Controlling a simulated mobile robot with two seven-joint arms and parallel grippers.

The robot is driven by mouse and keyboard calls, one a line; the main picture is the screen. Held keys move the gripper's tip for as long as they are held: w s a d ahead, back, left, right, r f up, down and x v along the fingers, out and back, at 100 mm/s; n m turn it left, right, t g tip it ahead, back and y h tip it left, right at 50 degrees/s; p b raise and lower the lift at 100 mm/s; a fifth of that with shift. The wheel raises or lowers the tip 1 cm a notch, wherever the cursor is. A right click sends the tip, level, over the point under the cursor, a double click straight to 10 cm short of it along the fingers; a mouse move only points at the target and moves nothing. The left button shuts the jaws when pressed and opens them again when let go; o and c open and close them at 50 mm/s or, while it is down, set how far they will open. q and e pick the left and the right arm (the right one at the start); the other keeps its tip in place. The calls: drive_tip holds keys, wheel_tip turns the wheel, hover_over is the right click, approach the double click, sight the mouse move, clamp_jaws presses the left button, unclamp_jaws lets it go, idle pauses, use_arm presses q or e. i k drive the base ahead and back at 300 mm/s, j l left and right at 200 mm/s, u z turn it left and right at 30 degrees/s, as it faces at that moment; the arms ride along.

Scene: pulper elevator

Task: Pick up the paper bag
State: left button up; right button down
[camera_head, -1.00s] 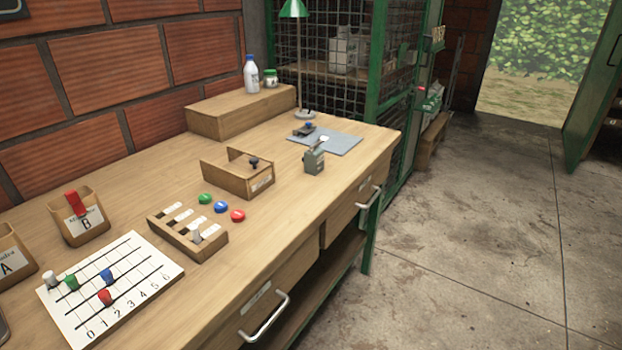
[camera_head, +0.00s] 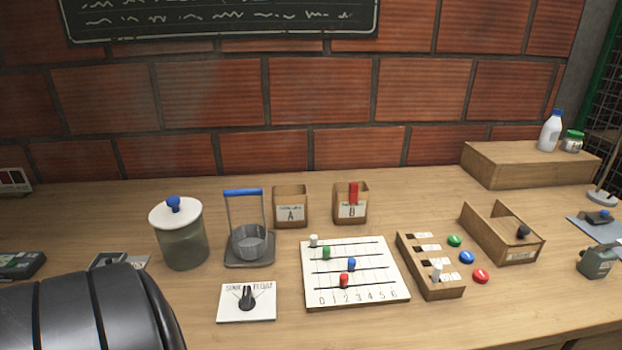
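I see no paper bag in the head view. Neither of my grippers is in the picture.
On the wooden bench (camera_head: 210,335) stand a lidded jar (camera_head: 182,243), a blue-handled holder (camera_head: 247,243), boxes A (camera_head: 290,211) and B (camera_head: 350,209), a peg board (camera_head: 375,275), a slotted rack (camera_head: 415,262), an open box (camera_head: 490,232) and a dial plate (camera_head: 233,305). A raised block (camera_head: 530,170) holds a bottle (camera_head: 550,131).

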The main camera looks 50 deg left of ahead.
sight(290, 201)
drive_tip(key=u, duration=1.8)
